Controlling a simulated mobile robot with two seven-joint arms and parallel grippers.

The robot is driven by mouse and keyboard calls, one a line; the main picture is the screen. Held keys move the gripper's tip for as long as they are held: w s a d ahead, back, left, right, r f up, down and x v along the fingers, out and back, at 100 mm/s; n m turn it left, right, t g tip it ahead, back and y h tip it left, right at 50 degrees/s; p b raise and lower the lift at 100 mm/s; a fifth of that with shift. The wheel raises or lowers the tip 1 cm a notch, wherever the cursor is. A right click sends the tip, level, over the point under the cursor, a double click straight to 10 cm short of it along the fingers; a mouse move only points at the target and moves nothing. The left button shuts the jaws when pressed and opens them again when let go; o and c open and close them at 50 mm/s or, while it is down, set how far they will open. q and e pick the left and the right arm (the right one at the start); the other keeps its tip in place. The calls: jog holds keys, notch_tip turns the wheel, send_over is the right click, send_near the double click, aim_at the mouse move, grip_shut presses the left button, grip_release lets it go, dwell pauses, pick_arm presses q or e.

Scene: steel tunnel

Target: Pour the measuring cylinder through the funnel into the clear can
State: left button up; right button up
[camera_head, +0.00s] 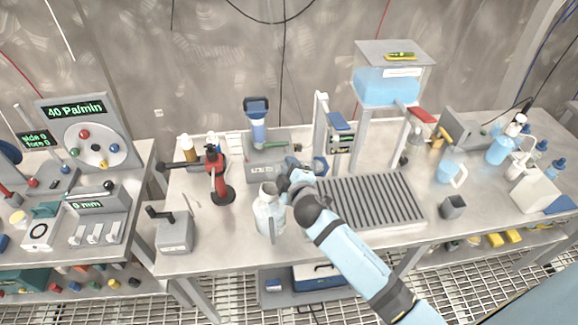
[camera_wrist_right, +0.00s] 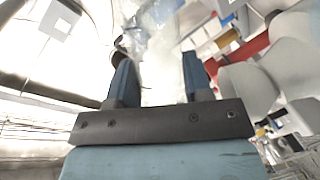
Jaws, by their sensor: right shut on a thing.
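My right gripper (camera_head: 288,182) reaches in over the bench from the lower right. It is at the upper right side of a clear, whitish vessel (camera_head: 268,217) near the front edge. The vessel stands about upright and has a greyish narrow top (camera_head: 268,190). In the right wrist view, the two dark blue fingers (camera_wrist_right: 156,80) are apart with a pale see-through thing (camera_wrist_right: 158,62) between them. I cannot tell whether this is the measuring cylinder or the clear can. The funnel is not clearly made out. My left gripper is not in view.
A red stand (camera_head: 217,180) and a grey box with a lever (camera_head: 174,232) are to the left. A slatted rack (camera_head: 370,202) lies right of the gripper, partly behind my arm. A blue tank (camera_head: 386,87), a jug (camera_head: 451,172) and a grey cup (camera_head: 453,207) are further right.

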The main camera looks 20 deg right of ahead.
jog(key=r+m+p, duration=0.1)
jog(key=p, duration=0.2)
jog(key=shift+a+r+g+y, duration=0.2)
jog(key=shift+g+y, duration=0.1)
jog(key=p, duration=0.1)
jog(key=m+p, duration=0.1)
jog(key=p, duration=0.1)
jog(key=shift+a+r+m+y, duration=0.15)
jog(key=shift+r+m+y, duration=0.15)
jog(key=shift+r+y, duration=0.1)
jog(key=shift+s+a+r+m+g+p, duration=0.15)
jog(key=shift+r+m+g+p, duration=0.15)
jog(key=shift+m+g, duration=0.15)
jog(key=shift+a+f+m+y+b, duration=0.1)
jog(key=shift+m+y+b, duration=0.2)
jog(key=shift+m, duration=0.15)
